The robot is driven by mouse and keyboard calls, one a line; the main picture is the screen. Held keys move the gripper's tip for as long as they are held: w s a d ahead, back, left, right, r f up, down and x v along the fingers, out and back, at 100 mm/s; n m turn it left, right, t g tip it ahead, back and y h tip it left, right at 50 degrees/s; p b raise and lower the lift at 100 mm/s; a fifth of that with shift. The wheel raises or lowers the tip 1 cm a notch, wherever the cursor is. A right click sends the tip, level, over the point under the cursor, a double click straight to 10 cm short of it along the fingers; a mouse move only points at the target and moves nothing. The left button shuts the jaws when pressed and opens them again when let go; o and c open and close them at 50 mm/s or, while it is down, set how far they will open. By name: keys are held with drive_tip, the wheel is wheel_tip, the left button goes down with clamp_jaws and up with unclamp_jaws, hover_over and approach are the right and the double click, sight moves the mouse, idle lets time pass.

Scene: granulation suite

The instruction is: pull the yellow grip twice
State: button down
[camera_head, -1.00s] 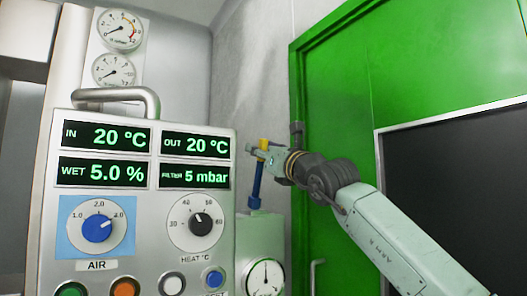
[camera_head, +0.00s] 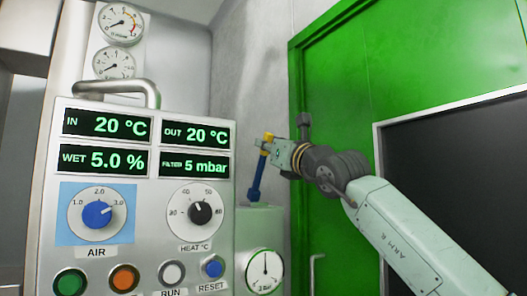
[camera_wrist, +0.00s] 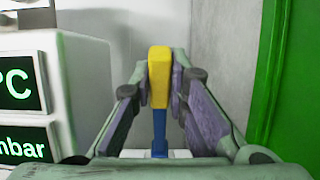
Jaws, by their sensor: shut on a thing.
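The yellow grip (camera_head: 268,137) tops a blue lever (camera_head: 258,181) that rises from a pale box beside the control panel. The lever leans a little to the right at its top. My gripper (camera_head: 269,148) comes from the right and is shut on the yellow grip. In the wrist view the yellow grip (camera_wrist: 159,76) stands between the two fingertips of my gripper (camera_wrist: 160,78), with the blue lever (camera_wrist: 159,132) below it.
The control panel (camera_head: 148,170) with displays, knobs and buttons stands to the left. The pale box (camera_head: 262,222) carries a round gauge (camera_head: 264,272). A green door (camera_head: 340,90) with a dark panel is behind my arm on the right.

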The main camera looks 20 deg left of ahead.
drive_tip(key=shift+s+d+f, duration=0.2)
drive_tip(key=shift+d+f, duration=0.05)
drive_tip(key=d+f+b, duration=0.1)
drive_tip(key=s+d+f+b, duration=0.1)
drive_tip(key=b, duration=0.1)
drive_tip(key=shift+s, duration=0.25)
idle(0.4)
